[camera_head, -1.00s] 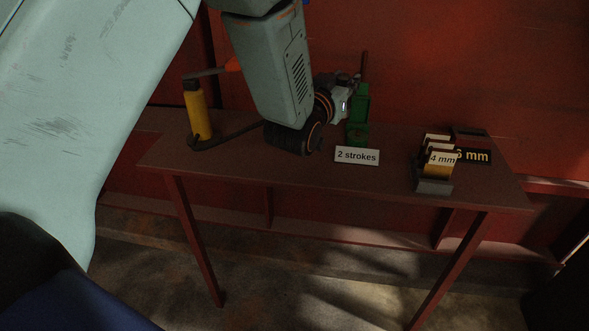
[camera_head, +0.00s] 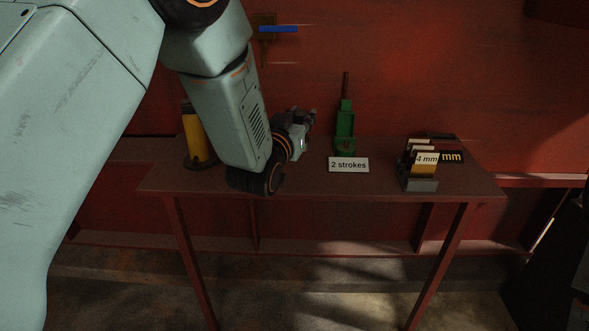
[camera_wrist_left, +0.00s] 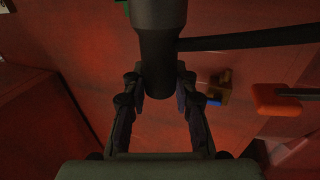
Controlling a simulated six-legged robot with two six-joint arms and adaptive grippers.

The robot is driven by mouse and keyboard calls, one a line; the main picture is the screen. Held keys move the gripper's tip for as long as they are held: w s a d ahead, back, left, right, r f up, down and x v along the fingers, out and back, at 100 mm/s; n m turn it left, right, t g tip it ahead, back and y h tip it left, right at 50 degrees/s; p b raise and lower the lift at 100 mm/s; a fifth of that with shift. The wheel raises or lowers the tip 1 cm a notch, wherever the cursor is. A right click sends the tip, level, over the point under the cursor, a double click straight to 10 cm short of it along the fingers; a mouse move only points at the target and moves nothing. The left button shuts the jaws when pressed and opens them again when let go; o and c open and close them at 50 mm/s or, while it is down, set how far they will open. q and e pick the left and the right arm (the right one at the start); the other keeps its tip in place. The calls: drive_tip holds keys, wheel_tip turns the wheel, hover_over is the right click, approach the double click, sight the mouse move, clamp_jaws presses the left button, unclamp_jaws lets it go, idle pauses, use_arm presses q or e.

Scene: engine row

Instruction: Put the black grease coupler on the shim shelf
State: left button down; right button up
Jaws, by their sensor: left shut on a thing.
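My left gripper (camera_head: 304,122) hangs over the back half of the red-brown shelf (camera_head: 290,185), left of the green fitting stand. In the left wrist view its two fingers (camera_wrist_left: 160,85) are shut on a thick black cylinder, the black grease coupler (camera_wrist_left: 160,25). A dark hose-like length (camera_wrist_left: 250,40) runs right from beside the coupler. In the head view the coupler is not distinct against the gripper and wrist. My right gripper is not in view.
The green stand (camera_head: 345,130) with a rusty rod stands behind the "2 strokes" label (camera_head: 349,165). A shim holder (camera_head: 420,184) with "4 mm" shims is at right. A yellow cylinder (camera_head: 193,135) stands left, partly behind my arm. An orange handle (camera_wrist_left: 278,98) shows in the wrist view.

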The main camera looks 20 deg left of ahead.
use_arm(q)
drive_tip(key=f, duration=0.3)
drive_tip(key=w+f+b, duration=0.1)
drive_tip(key=f, duration=0.1)
drive_tip(key=shift+d, duration=0.15)
drive_tip(key=shift+a+f, duration=0.15)
drive_tip(key=shift+a, duration=0.05)
drive_tip(key=shift+s+f, duration=0.15)
drive_tip(key=shift+f, duration=0.05)
drive_tip(key=shift+s+d+f+b, duration=0.15)
drive_tip(key=shift+f+b, duration=0.15)
drive_tip(key=shift+f, duration=0.25)
drive_tip(key=shift+w+d+f+b, duration=0.15)
drive_tip(key=shift+f+b, duration=0.15)
drive_tip(key=shift+f, duration=0.6)
drive_tip(key=shift+a+f, duration=0.1)
drive_tip(key=shift+a, duration=0.15)
drive_tip(key=shift+s+d, duration=0.15)
drive_tip(key=c, duration=1.4)
unclamp_jaws()
drive_tip(key=shift+f, duration=0.15)
drive_tip(key=shift+c, duration=0.2)
drive_tip(key=o, duration=0.3)
drive_tip(key=shift+f, duration=0.1)
drive_tip(key=shift+o, duration=0.4)
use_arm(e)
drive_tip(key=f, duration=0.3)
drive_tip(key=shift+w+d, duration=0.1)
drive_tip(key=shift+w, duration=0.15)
